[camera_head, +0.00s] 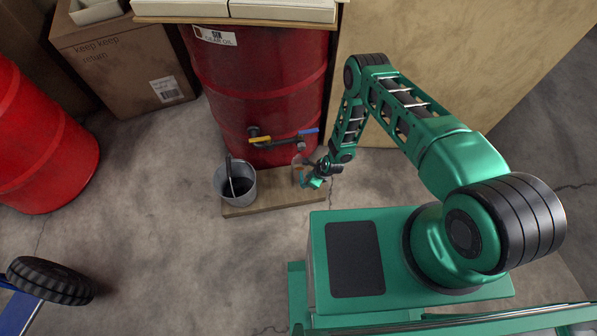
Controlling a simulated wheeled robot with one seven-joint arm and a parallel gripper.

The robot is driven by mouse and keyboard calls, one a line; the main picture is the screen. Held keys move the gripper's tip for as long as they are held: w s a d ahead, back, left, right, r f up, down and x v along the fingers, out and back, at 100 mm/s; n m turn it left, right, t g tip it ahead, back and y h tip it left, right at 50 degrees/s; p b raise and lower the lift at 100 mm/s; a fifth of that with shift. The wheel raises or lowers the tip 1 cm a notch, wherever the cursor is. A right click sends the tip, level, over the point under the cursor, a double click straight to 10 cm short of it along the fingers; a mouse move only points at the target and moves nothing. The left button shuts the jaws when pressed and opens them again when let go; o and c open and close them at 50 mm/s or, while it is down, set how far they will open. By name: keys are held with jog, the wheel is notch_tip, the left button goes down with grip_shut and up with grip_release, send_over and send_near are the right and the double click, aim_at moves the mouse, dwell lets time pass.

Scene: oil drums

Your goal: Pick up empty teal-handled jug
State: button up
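A small clear jug (299,174) appears to stand on the right part of a wooden board (280,193), below the tap of a red drum. A teal patch (315,183) at its right looks like its handle, but it is small and partly covered by my gripper. My gripper (322,172) is at the jug's right side, at the teal patch. The fingers are too small and overlapped to tell whether they are open or shut on it. Whether the jug holds anything cannot be made out.
A grey metal bucket (237,186) with dark contents stands on the board's left part. The red drum (258,78) has a tap (262,139) with yellow and blue levers above the board. Another red drum (40,140) and a cardboard box (125,65) stand left. Floor in front is clear.

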jog(key=shift+x, duration=2.45)
grip_shut()
